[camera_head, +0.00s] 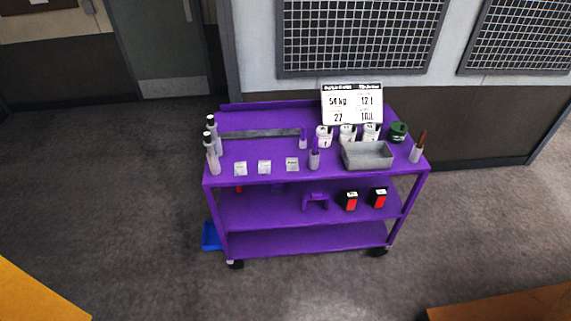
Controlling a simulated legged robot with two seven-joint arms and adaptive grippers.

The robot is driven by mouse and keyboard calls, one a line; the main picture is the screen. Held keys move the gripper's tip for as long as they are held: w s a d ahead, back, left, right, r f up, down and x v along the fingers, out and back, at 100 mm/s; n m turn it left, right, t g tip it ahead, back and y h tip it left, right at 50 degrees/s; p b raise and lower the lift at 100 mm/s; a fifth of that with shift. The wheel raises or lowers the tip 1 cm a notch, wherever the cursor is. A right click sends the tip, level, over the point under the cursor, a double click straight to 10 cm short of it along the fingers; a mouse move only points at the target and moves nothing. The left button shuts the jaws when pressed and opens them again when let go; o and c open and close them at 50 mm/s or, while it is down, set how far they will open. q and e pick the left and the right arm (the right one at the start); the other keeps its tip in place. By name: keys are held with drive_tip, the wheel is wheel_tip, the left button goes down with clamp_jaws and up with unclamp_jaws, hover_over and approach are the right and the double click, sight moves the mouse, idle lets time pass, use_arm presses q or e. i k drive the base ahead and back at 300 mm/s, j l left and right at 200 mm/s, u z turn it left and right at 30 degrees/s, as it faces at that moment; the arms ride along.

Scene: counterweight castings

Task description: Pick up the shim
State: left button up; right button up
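A purple cart (320,238) stands in the middle of the camera_head view. On its top shelf, towards the back left, is a long flat grey strip (262,133) that may be the shim; it is too small to be sure. Several small pale square packets, such as the left one (240,168), lie in a row along the front of the top shelf. Neither of my grippers is in view.
The top shelf also holds a grey tray (367,148), white tubs (323,136), a dark green container (398,131), bottles (213,160) and a sign (352,104). Red-and-black items (350,201) sit on the middle shelf. Open floor surrounds the cart.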

sight(264, 167)
drive_tip(key=u, duration=4.8)
drive_tip(key=z, duration=0.9)
drive_tip(key=l+z, duration=0.1)
drive_tip(key=z, duration=0.8)
drive_tip(key=l+z, duration=0.15)
drive_tip(key=z, duration=0.75)
drive_tip(key=l+z, duration=0.1)
drive_tip(key=z, duration=0.8)
drive_tip(key=l+z, duration=0.1)
drive_tip(key=z, duration=1.75)
drive_tip(key=i+z, duration=0.1)
drive_tip(key=z, duration=1.7)
